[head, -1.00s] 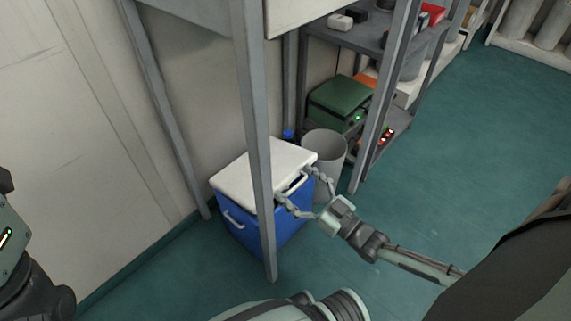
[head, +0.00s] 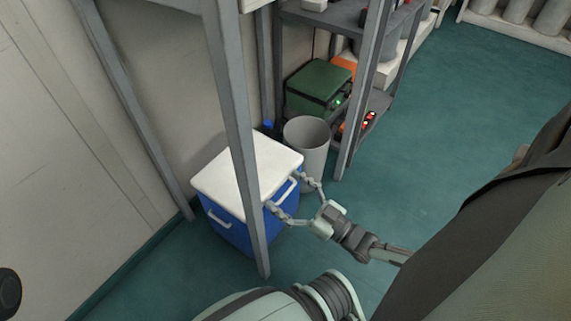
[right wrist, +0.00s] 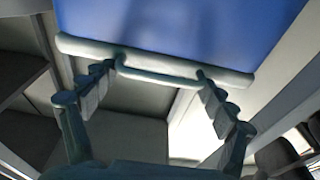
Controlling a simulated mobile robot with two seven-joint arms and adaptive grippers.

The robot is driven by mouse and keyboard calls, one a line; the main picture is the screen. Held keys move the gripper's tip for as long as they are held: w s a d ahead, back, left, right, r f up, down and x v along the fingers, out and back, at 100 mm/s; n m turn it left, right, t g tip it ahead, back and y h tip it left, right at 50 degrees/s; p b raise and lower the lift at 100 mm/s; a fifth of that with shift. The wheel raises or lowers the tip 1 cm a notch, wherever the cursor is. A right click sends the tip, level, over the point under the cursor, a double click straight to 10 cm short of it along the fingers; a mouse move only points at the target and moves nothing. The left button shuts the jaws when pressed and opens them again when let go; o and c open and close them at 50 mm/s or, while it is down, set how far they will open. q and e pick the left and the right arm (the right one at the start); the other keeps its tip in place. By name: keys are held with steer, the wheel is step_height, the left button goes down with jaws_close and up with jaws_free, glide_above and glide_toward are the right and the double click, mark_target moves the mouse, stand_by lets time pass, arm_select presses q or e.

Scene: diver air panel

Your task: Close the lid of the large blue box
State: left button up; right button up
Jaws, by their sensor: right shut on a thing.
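The large blue box (head: 229,232) stands on the floor against the wall, partly behind a grey post. Its white lid (head: 225,178) lies flat over the top, with no gap that I can see. A white handle (head: 284,192) is on the side facing my right gripper (head: 286,191). The fingers are spread wide, with a fingertip at each end of the handle, and the gripper is shut on it. The right wrist view shows the handle (right wrist: 158,77) between the fingertips, with the blue side (right wrist: 180,25) beyond. My left gripper is out of view.
A grey bin (head: 308,142) stands close behind the box, with a blue bottle cap (head: 268,125) beside it. The grey post (head: 236,130) rises in front of the box. A shelf with a green case (head: 318,86) is behind. The green floor (head: 440,120) is open to the right.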

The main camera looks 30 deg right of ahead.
steer(key=shift+s+f, duration=0.25)
steer(key=shift+f, duration=0.6)
steer(key=o, duration=1.4)
steer(key=shift+f, duration=0.15)
steer(key=shift+o, duration=0.8)
steer(key=shift+w, duration=0.1)
steer(key=shift+r, duration=0.25)
steer(key=shift+r, duration=0.2)
step_height(320, 180, up, 10)
steer(key=shift+f, duration=0.2)
